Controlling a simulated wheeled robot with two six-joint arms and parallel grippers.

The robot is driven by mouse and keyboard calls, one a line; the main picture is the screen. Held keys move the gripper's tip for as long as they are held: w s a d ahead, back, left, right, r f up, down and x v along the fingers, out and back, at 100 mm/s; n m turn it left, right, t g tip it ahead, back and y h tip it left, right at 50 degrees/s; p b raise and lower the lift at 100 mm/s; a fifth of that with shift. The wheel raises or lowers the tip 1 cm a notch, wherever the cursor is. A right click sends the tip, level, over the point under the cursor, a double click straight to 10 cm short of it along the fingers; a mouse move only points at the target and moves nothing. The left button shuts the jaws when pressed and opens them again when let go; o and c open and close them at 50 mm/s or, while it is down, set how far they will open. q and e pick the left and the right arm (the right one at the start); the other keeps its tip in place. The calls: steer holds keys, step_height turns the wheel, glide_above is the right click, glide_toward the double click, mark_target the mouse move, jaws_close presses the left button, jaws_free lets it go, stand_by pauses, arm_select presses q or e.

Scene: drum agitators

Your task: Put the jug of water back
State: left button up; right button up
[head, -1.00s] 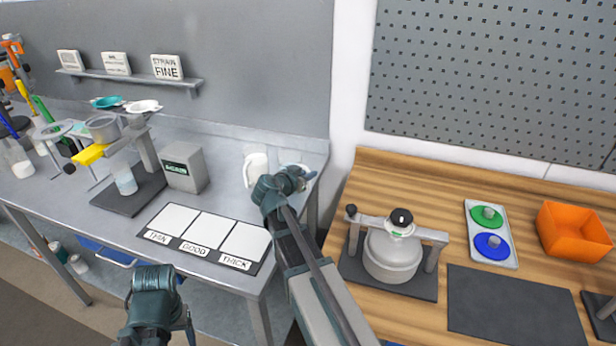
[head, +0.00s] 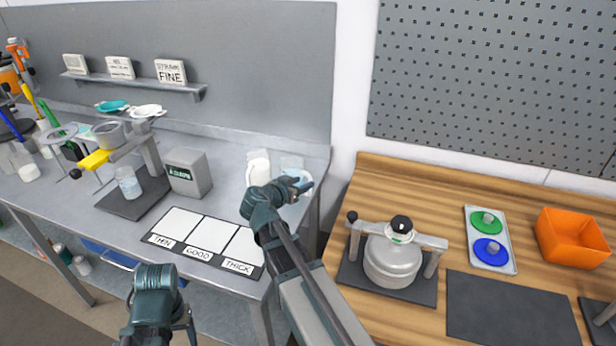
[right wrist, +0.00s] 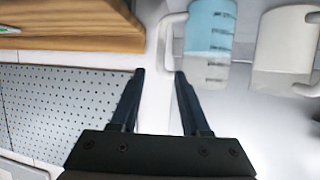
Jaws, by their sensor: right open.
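The jug of water (head: 292,162) is pale blue and see-through. It stands at the right end of the grey bench, partly hidden behind my right gripper (head: 303,185). In the right wrist view the jug (right wrist: 209,28) shows dark measuring marks and a white handle (right wrist: 167,38) on its left. My right gripper (right wrist: 160,72) is open and empty there, its fingertips close to the handle but not around it. A white jug (head: 258,165) stands just left of the water jug.
The grey bench holds a card (head: 205,240) marked THIN, GOOD, THICK, a grey box (head: 188,172) and a stand with a bottle (head: 129,183). Right of a gap, a wooden bench carries a lidded pot (head: 391,263), a lid tray (head: 490,240) and an orange bin (head: 572,238).

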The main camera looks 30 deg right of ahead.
arm_select(q)
step_height(320, 180, up, 2)
steer(key=shift+r+p, duration=0.2)
steer(key=shift+p, duration=0.7)
arm_select(e)
steer(key=v, duration=0.6)
steer(key=shift+s+a, duration=0.1)
steer(key=shift+a, duration=0.05)
